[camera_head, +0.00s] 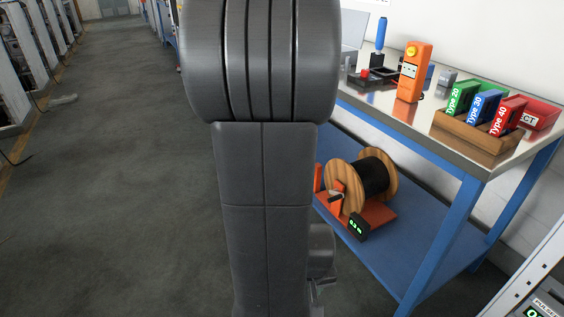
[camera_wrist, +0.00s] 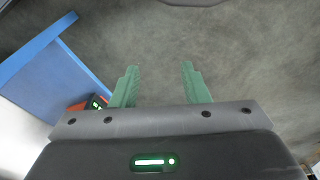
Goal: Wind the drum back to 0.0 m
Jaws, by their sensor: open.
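The drum (camera_head: 372,180) has wooden flanges with black cable wound between them. It stands on an orange base (camera_head: 380,212) on the lower blue shelf, just right of my arm in the head view. A crank with a dark handle (camera_head: 335,198) shows at its near left side. A small black display (camera_head: 358,226) with green digits sits in front; I cannot read the digits surely. The display shows partly in the wrist view (camera_wrist: 98,102), behind my left finger. My gripper (camera_wrist: 159,66) is open and empty, pointing over bare floor beside the shelf. My arm hides part of the stand's left side.
The blue-framed bench (camera_head: 440,150) carries an orange handheld device (camera_head: 413,72), a wooden tray (camera_head: 470,135) with green, blue and red labelled boxes, and a red bin (camera_head: 540,112). A bench leg (camera_head: 440,245) stands right of the drum.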

